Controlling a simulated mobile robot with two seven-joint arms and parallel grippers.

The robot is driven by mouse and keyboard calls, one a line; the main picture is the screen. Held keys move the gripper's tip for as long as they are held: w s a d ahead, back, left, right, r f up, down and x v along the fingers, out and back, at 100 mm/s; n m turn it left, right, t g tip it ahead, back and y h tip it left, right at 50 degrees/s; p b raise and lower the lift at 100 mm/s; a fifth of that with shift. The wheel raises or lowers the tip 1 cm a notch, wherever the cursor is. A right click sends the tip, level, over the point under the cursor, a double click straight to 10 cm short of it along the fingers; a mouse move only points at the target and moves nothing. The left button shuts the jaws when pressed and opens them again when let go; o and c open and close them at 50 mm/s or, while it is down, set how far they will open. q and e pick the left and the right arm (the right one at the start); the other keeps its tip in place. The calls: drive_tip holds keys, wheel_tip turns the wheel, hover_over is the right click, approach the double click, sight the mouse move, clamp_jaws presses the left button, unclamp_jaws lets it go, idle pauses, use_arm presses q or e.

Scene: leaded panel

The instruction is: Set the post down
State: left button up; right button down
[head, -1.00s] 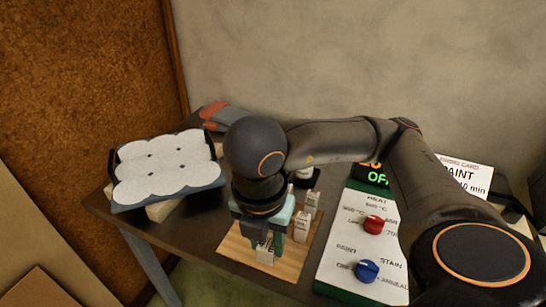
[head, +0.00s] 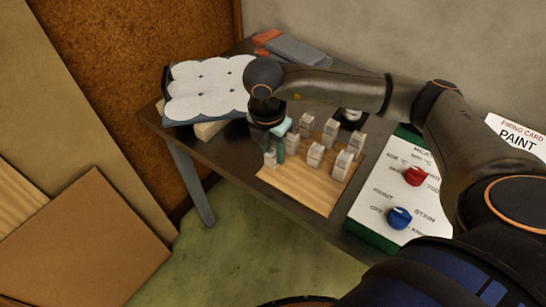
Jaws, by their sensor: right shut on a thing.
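Several pale grey posts stand upright on a light wooden board (head: 298,190) on the table; one front post (head: 315,155) shows clearly. My right gripper (head: 274,150) comes from above and points down at the board's left front corner. It is shut on a small pale post (head: 270,160), which looks upright and shows low between the greenish fingers. I cannot tell whether this post touches the board. The gripper's fingers hide part of it. My left gripper is not in view.
A white padded cushion (head: 208,90) lies left of the board. A control panel with a red knob (head: 415,176) and a blue knob (head: 399,218) lies to the right. The table's front edge is close to the board.

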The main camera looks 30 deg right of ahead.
sight(272, 154)
drive_tip(key=shift+f+p, duration=0.35)
drive_tip(key=shift+f, duration=1.25)
drive_tip(key=shift+f, duration=0.2)
drive_tip(key=c, duration=0.5)
unclamp_jaws()
drive_tip(key=shift+c, duration=0.2)
drive_tip(key=shift+r, duration=0.15)
wheel_tip(272, 154, up, 12)
drive_tip(key=a+b, duration=0.1)
drive_tip(key=shift+s+a, duration=0.2)
drive_tip(key=shift+s, duration=0.1)
